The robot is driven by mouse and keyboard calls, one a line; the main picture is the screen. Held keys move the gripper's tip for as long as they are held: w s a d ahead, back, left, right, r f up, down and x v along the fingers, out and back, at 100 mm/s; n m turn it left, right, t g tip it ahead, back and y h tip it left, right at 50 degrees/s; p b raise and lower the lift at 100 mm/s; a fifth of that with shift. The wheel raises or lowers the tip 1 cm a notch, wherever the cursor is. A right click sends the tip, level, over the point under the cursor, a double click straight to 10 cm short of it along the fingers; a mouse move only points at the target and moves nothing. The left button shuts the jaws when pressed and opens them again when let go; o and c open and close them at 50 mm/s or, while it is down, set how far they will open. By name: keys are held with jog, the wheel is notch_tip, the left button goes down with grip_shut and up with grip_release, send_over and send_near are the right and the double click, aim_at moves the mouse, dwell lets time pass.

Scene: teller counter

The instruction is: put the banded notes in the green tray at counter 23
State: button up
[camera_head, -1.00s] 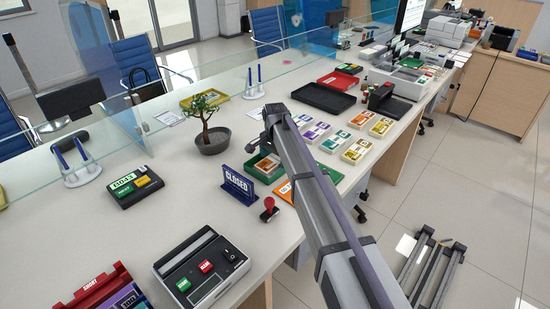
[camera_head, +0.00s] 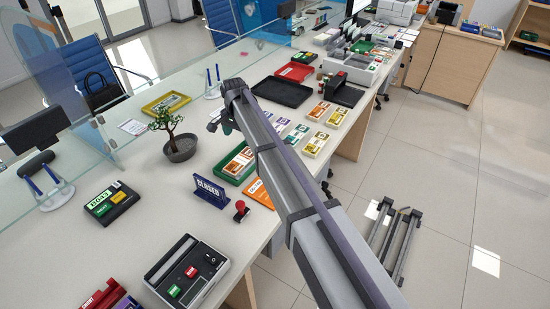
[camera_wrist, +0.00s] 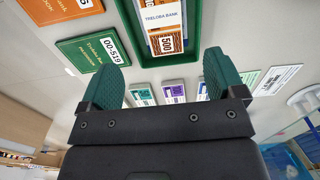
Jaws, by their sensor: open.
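A green tray (camera_head: 229,179) lies on the counter below the end of my arm, with orange banded notes (camera_head: 241,159) in it. The wrist view shows the tray (camera_wrist: 196,25) at the top middle, with an orange bundle (camera_wrist: 165,38) marked 500 and a white Treloba Bank band inside. Loose banded notes (camera_head: 320,110) in orange, yellow, purple and teal lie in rows to the tray's right; a purple bundle (camera_wrist: 175,91) shows between my fingers in the wrist view. My gripper (camera_wrist: 164,75) is open and empty, its teal fingers apart. In the head view it is mostly hidden by my arm.
An orange booklet (camera_head: 258,191) and a green booklet (camera_wrist: 95,52) lie beside the tray. A CLOSED sign (camera_head: 210,192), red stamp (camera_head: 241,209) and potted bonsai (camera_head: 180,148) stand nearby. A black tray (camera_head: 283,91) lies behind. Glass panels line the counter's far side.

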jog(key=s+d+n, duration=0.3)
jog(key=s+d, duration=0.8)
jog(key=s, duration=0.5)
jog(key=s+d+n, duration=0.4)
jog(key=s+d, duration=0.7)
jog(key=s, duration=0.4)
jog(key=shift+s+d+n, duration=0.15)
jog(key=shift+s+n, duration=0.15)
jog(key=shift+s, duration=0.1)
